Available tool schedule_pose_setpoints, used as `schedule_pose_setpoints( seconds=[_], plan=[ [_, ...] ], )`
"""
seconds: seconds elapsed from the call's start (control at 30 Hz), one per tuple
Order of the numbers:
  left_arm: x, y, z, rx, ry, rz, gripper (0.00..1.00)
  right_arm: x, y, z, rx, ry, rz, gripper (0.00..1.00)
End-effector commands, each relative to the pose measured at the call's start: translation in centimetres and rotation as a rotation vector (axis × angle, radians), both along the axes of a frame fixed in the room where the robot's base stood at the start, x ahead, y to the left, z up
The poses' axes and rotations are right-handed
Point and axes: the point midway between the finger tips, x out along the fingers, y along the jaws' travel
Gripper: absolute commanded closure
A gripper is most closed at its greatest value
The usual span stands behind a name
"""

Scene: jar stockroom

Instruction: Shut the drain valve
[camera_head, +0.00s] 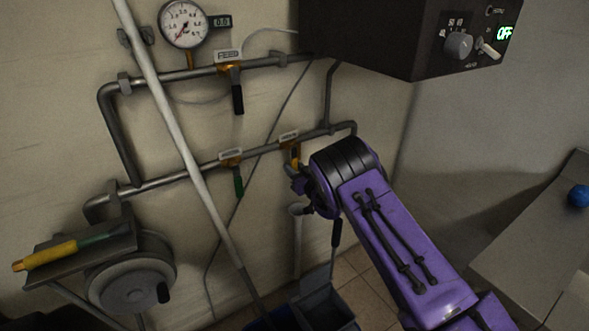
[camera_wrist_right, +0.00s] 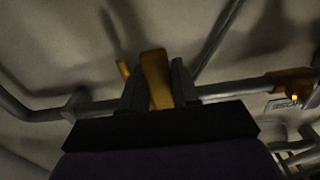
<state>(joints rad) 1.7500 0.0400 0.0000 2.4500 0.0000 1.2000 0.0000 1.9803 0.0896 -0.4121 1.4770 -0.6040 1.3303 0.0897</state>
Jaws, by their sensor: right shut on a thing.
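My right gripper (camera_head: 299,180) is at the lower pipe, partly hidden by my purple wrist. In the right wrist view its two fingers (camera_wrist_right: 157,85) are shut on an orange-yellow handle (camera_wrist_right: 155,70). In the head view a valve with an orange body (camera_head: 294,154) and a small label sits on the lower pipe right by the gripper; its handle is mostly hidden. Its label is too small to read surely. To its left a valve with a green handle (camera_head: 239,182) hangs down. On the upper pipe the FEED valve has a black handle (camera_head: 237,97) pointing down. My left gripper is not in view.
A pressure gauge (camera_head: 184,24) is above the upper pipe. A dark control box (camera_head: 400,45) showing OFF hangs at upper right. A pale pole (camera_head: 180,140) leans across the pipes. A shelf with a yellow-handled tool (camera_head: 45,255) and a hose reel (camera_head: 130,285) are at lower left.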

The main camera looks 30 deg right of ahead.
Motion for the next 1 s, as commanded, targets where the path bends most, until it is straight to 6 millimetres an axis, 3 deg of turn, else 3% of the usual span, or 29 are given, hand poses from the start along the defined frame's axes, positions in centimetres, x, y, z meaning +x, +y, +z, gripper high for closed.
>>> schedule_pose_setpoints(
  seconds=[0.13,0.17,0.2,0.23,0.57,1.0],
  plan=[
    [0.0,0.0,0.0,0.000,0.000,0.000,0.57,0.0,0.0,0.0,0.005,-0.001,0.000,1.00],
    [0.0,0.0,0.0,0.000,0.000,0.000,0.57,0.0,0.0,0.0,0.005,-0.001,0.000,0.67],
    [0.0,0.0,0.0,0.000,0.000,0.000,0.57,0.0,0.0,0.0,0.005,-0.001,0.000,0.54],
    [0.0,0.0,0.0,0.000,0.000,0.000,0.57,0.0,0.0,0.0,0.004,-0.001,0.000,0.49],
    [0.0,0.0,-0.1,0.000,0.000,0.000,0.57,-0.4,0.1,-0.1,0.001,0.001,0.000,0.49],
    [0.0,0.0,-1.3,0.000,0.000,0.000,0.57,-9.3,0.3,-0.2,0.002,0.001,0.000,0.49]
  ],
)
